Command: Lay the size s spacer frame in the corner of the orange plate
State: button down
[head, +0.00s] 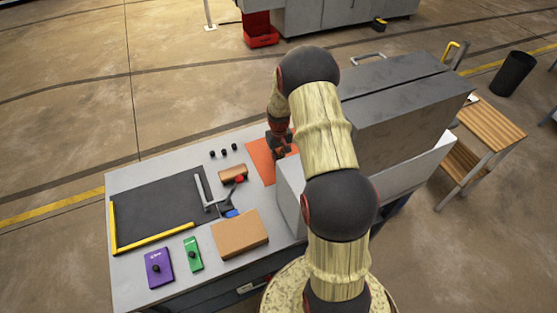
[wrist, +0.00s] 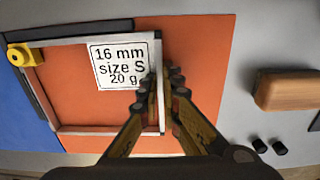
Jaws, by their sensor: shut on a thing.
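The size s spacer frame (wrist: 110,130) is a pale, open square frame with a white label reading "16 mm size S 20 g" in the wrist view. It is over the orange plate (wrist: 200,45), beside dark bars (wrist: 85,28) that form a corner at the upper left. I cannot tell whether it touches the plate or bars. My gripper (wrist: 165,95) is shut on the frame's right side, near the label. In the head view my gripper (head: 279,142) is low over the orange plate (head: 262,165); the frame is not distinguishable there.
A yellow piece (wrist: 22,55) sits at the left bar, with a blue surface (wrist: 22,118) beyond. Right of the plate are a wooden block (wrist: 288,91) and small black knobs (wrist: 259,146). The grey machine (head: 400,105) stands close right of my arm in the head view.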

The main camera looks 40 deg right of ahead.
jog(key=shift+s, duration=0.15)
jog(key=c, duration=1.9)
grip_release()
jog(key=shift+d, duration=0.1)
jog(key=shift+r+p, duration=2.15)
jog(key=shift+r, duration=1.85)
